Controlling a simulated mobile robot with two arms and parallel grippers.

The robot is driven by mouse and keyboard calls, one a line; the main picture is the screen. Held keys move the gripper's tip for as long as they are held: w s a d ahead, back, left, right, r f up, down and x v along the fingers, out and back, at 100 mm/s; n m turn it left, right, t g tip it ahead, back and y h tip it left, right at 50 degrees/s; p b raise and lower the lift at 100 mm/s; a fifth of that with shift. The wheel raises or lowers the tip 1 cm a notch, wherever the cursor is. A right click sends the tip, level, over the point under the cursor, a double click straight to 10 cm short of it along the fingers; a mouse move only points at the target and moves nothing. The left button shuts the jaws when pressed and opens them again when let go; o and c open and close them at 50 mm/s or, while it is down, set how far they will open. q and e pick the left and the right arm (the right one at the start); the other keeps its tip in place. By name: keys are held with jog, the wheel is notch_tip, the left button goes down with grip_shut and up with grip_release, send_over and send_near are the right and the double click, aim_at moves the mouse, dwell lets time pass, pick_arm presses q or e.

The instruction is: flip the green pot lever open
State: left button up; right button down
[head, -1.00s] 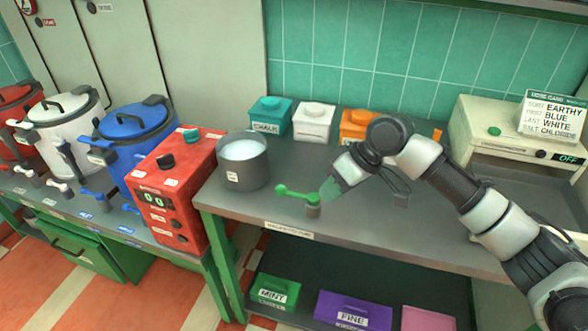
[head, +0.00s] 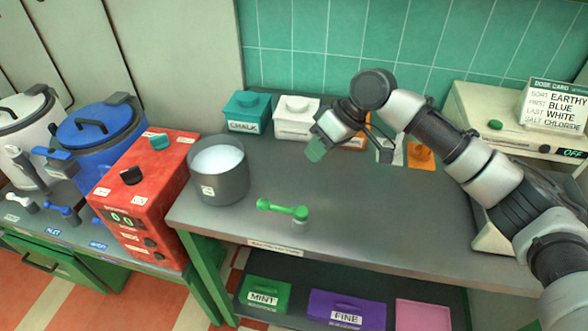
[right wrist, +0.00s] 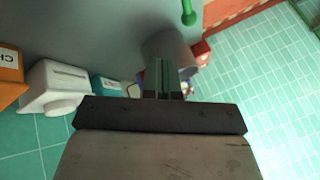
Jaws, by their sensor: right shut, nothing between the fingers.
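The green lever (head: 281,208) stands on a short grey post at the front of the grey bench. Its round knob end points left toward the grey pot (head: 222,178), which holds pale contents. The lever's green knob (right wrist: 188,18) also shows at the top of the right wrist view, its other end cut off. My right gripper (head: 316,150) is shut and empty, above the bench, behind and apart from the lever. Its closed fingers (right wrist: 163,82) are in the middle of the wrist view, partly covering the pot. My left gripper is out of view.
A red control box (head: 150,205) stands left of the pot. A teal chalk box (head: 247,112), a white box (head: 295,117) and orange boxes line the back. A cream machine (head: 477,115) is at right. The bench around the lever is clear.

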aim_at(282, 208)
jog(key=p+x, duration=0.1)
jog(key=x, duration=0.7)
jog(key=shift+a+f, duration=0.15)
jog(key=shift+f, duration=0.1)
jog(key=s+a, duration=0.1)
jog(key=a+f+p, duration=0.1)
jog(key=shift+s+a, duration=0.35)
jog(key=shift+s+a+f, duration=0.2)
jog(key=shift+s+a, duration=0.15)
jog(key=shift+a, duration=0.05)
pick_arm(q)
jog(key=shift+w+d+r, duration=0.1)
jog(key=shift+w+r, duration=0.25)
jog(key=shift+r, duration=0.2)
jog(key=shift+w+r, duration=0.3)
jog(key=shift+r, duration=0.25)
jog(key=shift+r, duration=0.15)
pick_arm(e)
jog(key=shift+d, duration=0.1)
